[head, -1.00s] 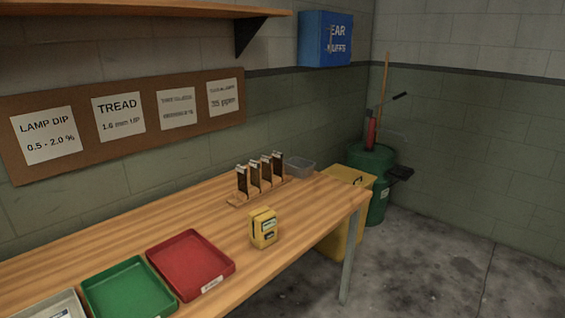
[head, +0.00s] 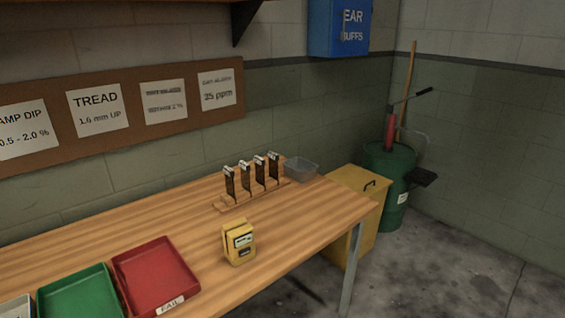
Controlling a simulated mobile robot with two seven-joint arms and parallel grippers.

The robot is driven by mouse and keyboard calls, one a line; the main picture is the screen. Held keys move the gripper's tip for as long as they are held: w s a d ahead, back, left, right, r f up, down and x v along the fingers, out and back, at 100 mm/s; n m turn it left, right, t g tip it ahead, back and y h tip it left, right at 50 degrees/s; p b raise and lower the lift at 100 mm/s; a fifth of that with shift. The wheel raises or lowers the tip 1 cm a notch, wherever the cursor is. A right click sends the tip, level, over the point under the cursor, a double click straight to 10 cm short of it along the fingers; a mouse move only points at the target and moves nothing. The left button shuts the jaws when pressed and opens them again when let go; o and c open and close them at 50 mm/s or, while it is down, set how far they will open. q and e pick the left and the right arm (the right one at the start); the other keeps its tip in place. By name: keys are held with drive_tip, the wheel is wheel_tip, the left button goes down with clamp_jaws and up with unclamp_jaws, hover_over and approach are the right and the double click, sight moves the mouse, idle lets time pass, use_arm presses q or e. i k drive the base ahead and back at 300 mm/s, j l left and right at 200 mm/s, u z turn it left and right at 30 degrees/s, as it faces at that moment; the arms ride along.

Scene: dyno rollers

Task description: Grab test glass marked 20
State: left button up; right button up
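Several dark upright test glasses (head: 245,177) with pale tops stand in a row in a wooden rack (head: 233,203) toward the back of the workbench. Their markings are too small to read, so I cannot tell which one is marked 20. Neither of my grippers shows in the head view.
A yellow meter (head: 239,242) stands in front of the rack on the wooden bench (head: 160,228). A grey bin (head: 301,169) sits behind it. A red tray (head: 155,276) labelled FAIL and a green tray (head: 80,293) lie at left. A yellow cabinet (head: 357,185) and green drum (head: 392,180) stand beyond.

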sight(273, 158)
drive_tip(key=i+l, duration=0.45)
drive_tip(key=l, duration=0.3)
drive_tip(key=i+l, duration=0.45)
drive_tip(key=l, duration=0.25)
drive_tip(key=i+l+u, duration=0.1)
drive_tip(key=i+l, duration=0.15)
drive_tip(key=l, duration=0.15)
drive_tip(key=i+l, duration=0.2)
drive_tip(key=l, duration=0.15)
